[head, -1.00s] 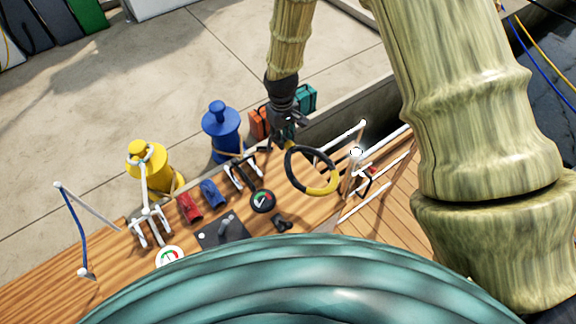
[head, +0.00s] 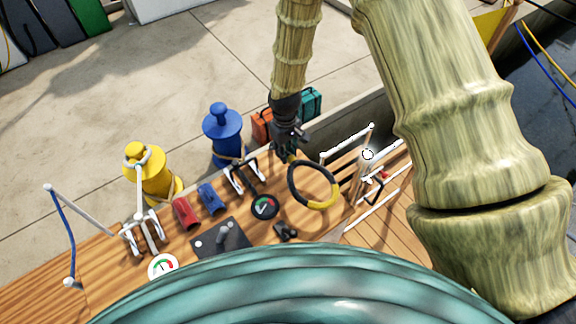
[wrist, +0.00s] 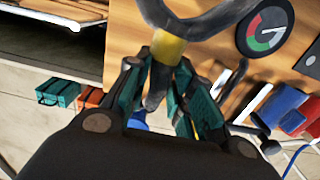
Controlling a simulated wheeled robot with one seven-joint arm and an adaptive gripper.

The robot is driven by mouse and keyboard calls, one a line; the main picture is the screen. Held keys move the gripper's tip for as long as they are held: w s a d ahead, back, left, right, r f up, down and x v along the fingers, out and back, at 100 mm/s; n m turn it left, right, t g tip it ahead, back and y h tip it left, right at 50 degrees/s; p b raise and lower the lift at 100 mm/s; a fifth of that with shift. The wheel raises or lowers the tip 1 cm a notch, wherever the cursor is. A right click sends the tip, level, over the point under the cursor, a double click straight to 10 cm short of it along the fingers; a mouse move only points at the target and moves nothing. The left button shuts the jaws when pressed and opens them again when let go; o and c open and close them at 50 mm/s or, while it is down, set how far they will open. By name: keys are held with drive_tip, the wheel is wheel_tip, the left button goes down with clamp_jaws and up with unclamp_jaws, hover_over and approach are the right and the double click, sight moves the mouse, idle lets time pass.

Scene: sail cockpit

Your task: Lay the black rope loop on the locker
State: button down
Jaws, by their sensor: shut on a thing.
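The black rope loop (head: 292,183) is a round ring with a yellow stretch (head: 323,205). My gripper (head: 291,154) is shut on its upper left side. In the wrist view the loop (wrist: 205,25) passes between the teal finger pads of my gripper (wrist: 166,75), with a yellow band just beyond them. The loop hangs over the right part of the striped wooden top (head: 100,265), which appears to be the locker. I cannot tell whether it touches the wood.
A black-rimmed gauge (head: 264,207) and a small black fitting (head: 286,231) lie left of the loop. White rails (head: 347,141) stand to its right. Red (head: 186,213) and blue (head: 211,197) pieces, metal cleats (head: 245,176) and bollards (head: 222,130) are farther left.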

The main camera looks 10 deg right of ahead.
sight(286, 168)
drive_tip(key=shift+f+p, duration=0.5)
drive_tip(key=shift+f, duration=2.9)
drive_tip(key=c, duration=1.2)
unclamp_jaws()
drive_tip(key=shift+c, duration=0.2)
drive_tip(key=shift+a+r+b, duration=0.1)
drive_tip(key=shift+r+b, duration=0.9)
drive_tip(key=shift+r, duration=5.15)
